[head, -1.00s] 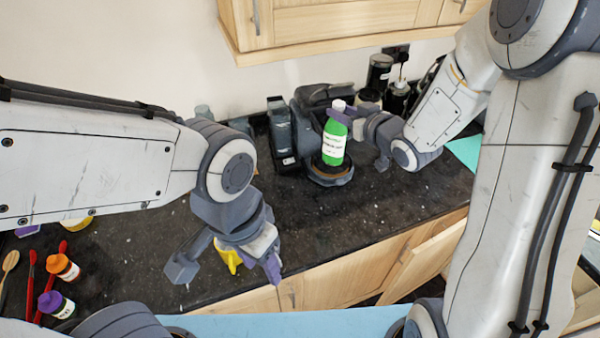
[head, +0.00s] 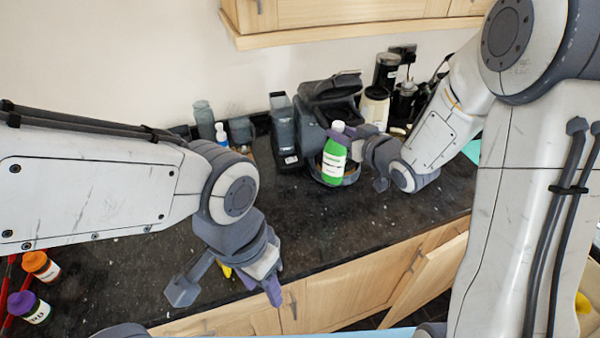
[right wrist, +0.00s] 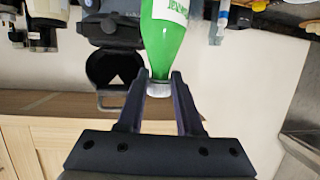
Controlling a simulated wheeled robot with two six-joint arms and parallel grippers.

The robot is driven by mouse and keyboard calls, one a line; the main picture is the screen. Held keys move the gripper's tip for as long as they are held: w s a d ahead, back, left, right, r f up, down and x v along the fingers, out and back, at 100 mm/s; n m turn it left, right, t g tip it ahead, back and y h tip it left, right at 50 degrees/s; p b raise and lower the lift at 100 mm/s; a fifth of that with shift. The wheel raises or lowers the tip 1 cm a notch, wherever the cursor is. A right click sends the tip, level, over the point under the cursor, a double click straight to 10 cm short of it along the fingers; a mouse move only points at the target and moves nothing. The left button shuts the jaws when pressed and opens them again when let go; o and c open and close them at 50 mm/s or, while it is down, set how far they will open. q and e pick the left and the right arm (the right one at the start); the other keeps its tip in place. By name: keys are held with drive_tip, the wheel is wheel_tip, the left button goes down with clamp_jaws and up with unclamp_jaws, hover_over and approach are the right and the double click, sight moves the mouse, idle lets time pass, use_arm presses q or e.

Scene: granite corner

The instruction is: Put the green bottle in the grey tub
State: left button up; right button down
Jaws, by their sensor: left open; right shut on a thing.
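The green bottle (head: 334,160) has a white label and a white cap. It is upright in the head view, in front of a dark coffee machine. My right gripper (head: 354,134) is shut on it near its cap. In the right wrist view the bottle (right wrist: 163,45) appears upside down, with its cap end between the fingertips (right wrist: 160,86). My left gripper (head: 227,290) is open and empty over the front edge of the counter.
The dark coffee machine (head: 316,110) stands at the back of the granite counter (head: 320,222). Jars and canisters (head: 375,103) stand right of it. Orange-capped (head: 41,266) and purple-capped (head: 28,307) bottles are at the far left. A cabinet door (head: 430,272) stands ajar below the counter.

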drive_tip(key=w+a+f+p, duration=0.3)
drive_tip(key=a+f+p, duration=0.1)
drive_tip(key=a+f, duration=0.6)
drive_tip(key=shift+w+a+f+p, duration=0.2)
drive_tip(key=shift+w+a+p, duration=0.1)
drive_tip(key=shift+f, duration=0.1)
drive_tip(key=shift+f, duration=0.1)
drive_tip(key=c, duration=0.6)
unclamp_jaws()
drive_tip(key=shift+o, duration=0.2)
